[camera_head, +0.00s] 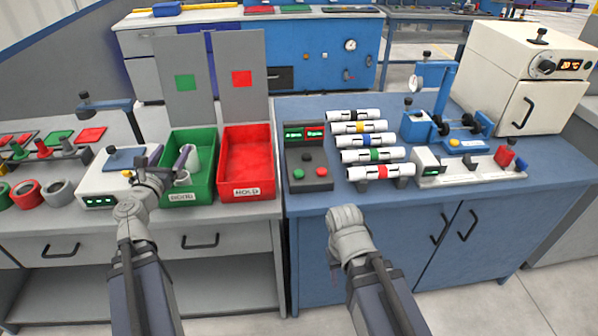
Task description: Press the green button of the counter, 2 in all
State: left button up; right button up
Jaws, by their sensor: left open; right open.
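The counter (308,185) is a dark box at the left end of the blue worktop, with a small green display and a red display at its back. Its green button (299,174) is at the front left and a red button (322,172) at the front right. Nothing covers the green button. My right gripper (345,214) is in front of the worktop's edge, below and right of the counter, apart from it; its fingers are hard to make out. My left gripper (160,172) is open by the green bin's left side, far from the counter.
A green bin (203,199) holding a greyish pipe (185,160) and a red bin (247,184) stand left of the counter. Several white pipes with coloured bands (372,155) lie on a rack to its right. A blue gauge device (440,112) stands further right.

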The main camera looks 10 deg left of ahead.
pick_arm(q)
grip_shut()
dwell(0.5)
dwell(1.0)
